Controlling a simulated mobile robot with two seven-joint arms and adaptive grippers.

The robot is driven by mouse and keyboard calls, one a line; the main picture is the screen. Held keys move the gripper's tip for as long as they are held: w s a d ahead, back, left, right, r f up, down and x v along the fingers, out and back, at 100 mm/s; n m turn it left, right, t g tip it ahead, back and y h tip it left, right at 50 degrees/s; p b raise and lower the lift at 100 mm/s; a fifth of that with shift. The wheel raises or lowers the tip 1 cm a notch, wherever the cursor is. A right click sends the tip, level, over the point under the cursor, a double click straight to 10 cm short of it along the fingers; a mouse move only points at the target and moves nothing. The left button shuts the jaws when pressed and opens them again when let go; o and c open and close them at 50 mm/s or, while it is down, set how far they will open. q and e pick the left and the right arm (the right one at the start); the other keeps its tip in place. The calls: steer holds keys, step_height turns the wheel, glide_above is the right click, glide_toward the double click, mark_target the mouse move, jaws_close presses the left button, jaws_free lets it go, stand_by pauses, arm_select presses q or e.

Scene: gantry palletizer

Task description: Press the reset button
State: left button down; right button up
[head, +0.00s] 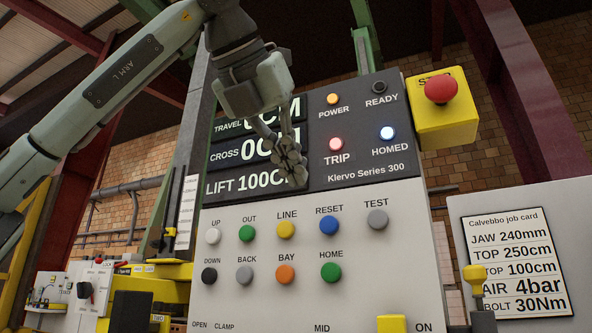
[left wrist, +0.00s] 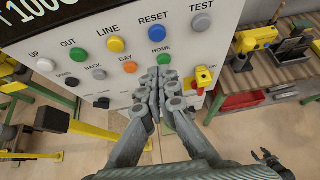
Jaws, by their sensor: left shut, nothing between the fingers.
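The reset button (head: 329,225) is a round blue button under the label RESET, in the upper button row of the white control panel (head: 370,270). It also shows in the left wrist view (left wrist: 157,61). My left gripper (head: 291,172) is shut and empty. In the head view it appears in front of the lower display, above and to the left of the reset button. In the left wrist view its fingertips (left wrist: 160,80) appear just below the blue button, which is uncovered. I cannot tell the gap to the panel.
Close beside the reset button are the yellow LINE button (head: 286,229), the grey TEST button (head: 377,219) and the green HOME button (head: 331,272). A red emergency stop (head: 440,88) sits on a yellow box at the upper right. The TRIP lamp (head: 336,144) glows red.

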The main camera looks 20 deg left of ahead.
arm_select(q)
glide_toward(327, 227)
step_height(327, 227, down, 3)
steer(key=w, duration=0.2)
steer(key=shift+w+d+f+p, duration=0.1)
steer(key=shift+w+p, duration=0.25)
steer(key=shift+w, duration=1.4)
arm_select(e)
steer(key=shift+s+d+f+g, duration=0.7)
steer(key=shift+s+d, duration=0.1)
steer(key=shift+s, duration=0.2)
